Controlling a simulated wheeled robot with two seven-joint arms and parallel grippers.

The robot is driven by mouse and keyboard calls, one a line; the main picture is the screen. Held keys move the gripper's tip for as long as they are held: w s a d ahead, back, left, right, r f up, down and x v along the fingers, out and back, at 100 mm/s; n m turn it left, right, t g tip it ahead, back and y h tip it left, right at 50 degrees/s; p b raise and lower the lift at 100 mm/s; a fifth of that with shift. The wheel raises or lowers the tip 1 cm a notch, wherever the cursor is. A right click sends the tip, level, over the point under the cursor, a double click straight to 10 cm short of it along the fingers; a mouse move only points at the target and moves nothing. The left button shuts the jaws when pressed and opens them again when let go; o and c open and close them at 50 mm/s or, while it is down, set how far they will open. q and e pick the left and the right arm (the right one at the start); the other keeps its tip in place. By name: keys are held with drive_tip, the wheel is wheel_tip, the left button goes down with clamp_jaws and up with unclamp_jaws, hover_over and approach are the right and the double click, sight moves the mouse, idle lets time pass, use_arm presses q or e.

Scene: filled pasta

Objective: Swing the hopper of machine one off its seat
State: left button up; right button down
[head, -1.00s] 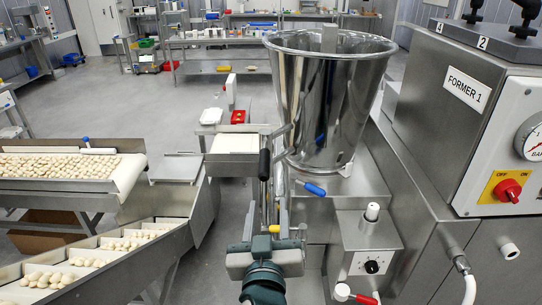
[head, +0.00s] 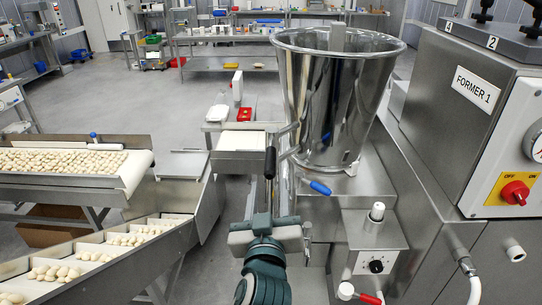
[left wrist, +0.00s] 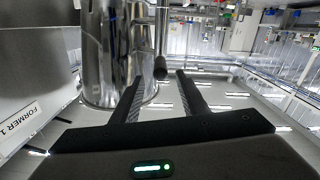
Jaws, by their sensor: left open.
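Machine one, marked FORMER 1 (head: 474,88), stands at the right in the head view. Its shiny steel hopper (head: 335,100) sits upright on the steel body, and also shows in the left wrist view (left wrist: 106,55). A black-gripped handle (head: 270,163) hangs at the hopper's left side. A blue lever (head: 320,187) sticks out near the hopper's foot. My left gripper (head: 271,192) is below the handle in the head view. In the left wrist view its fingers (left wrist: 159,80) are open and empty, with the black handle end (left wrist: 160,68) showing between their tips. My right gripper is out of view.
A conveyor (head: 80,160) with pasta pieces and an inclined flighted belt (head: 150,222) stand at the left. A small control box (head: 375,250) with a knob and a red-handled lever (head: 365,297) are at the lower right. Open floor lies behind.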

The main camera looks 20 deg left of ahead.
sight(271, 156)
use_arm(q)
drive_tip(key=p+x, duration=0.4)
drive_tip(key=x, duration=0.8)
drive_tip(key=shift+w+a+r+p, duration=0.1)
drive_tip(key=shift+w+p, duration=0.15)
drive_tip(key=shift+p, duration=0.15)
drive_tip(key=shift+w+a, duration=0.15)
drive_tip(key=shift+w, duration=0.3)
clamp_jaws()
